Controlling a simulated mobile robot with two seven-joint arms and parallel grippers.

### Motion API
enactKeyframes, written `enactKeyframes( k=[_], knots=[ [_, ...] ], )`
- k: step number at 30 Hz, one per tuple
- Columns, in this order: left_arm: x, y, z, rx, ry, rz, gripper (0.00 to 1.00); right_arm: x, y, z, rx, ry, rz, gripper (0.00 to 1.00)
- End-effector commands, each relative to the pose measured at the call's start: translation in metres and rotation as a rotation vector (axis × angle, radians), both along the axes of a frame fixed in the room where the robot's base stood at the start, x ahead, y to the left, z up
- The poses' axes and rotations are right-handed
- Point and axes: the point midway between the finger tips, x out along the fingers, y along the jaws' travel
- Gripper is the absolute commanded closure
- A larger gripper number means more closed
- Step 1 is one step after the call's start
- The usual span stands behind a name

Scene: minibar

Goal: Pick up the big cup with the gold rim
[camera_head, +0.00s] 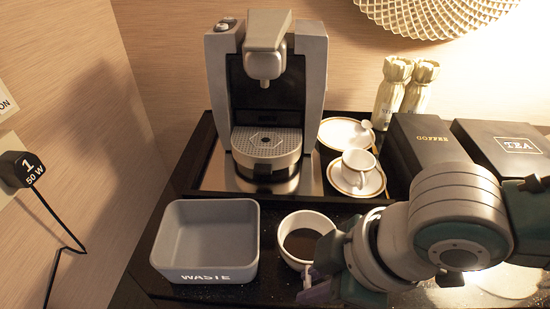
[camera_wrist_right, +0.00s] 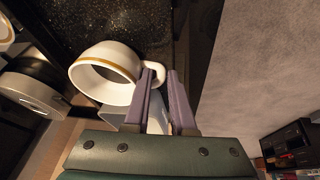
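The big white cup (camera_head: 284,238) stands on the dark counter, right of the waste bin; its inside looks dark brown. In the right wrist view the cup (camera_wrist_right: 84,76) shows its gold band and its handle. My right gripper (camera_head: 312,284) is at the cup's near side, partly hidden by my own wrist in the head view. In the right wrist view its two purple fingers (camera_wrist_right: 161,74) stand apart with a narrow gap, and the handle's outer end reaches between their tips. I cannot tell whether they touch it. My left gripper is not in view.
A grey waste bin (camera_head: 205,277) stands left of the cup. Behind are a coffee machine (camera_head: 312,90) and a smaller gold-rimmed cup (camera_head: 356,168) on a saucer (camera_head: 343,183). Dark coffee (camera_head: 428,138) and tea (camera_head: 515,143) boxes stand at right.

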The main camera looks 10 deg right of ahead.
Motion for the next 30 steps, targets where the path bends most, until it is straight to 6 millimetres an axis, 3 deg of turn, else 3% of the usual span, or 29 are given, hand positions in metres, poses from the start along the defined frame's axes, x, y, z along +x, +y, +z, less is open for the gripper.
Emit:
enactKeyframes(
  k=[6, 30],
  knots=[
    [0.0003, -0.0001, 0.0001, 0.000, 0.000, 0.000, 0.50, -0.0002, -0.0003, 0.0001, -0.001, 0.000, 0.000, 1.00],
    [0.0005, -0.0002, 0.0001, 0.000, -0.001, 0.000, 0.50, -0.0003, -0.0004, 0.0001, -0.001, 0.001, -0.001, 1.00]
  ],
)
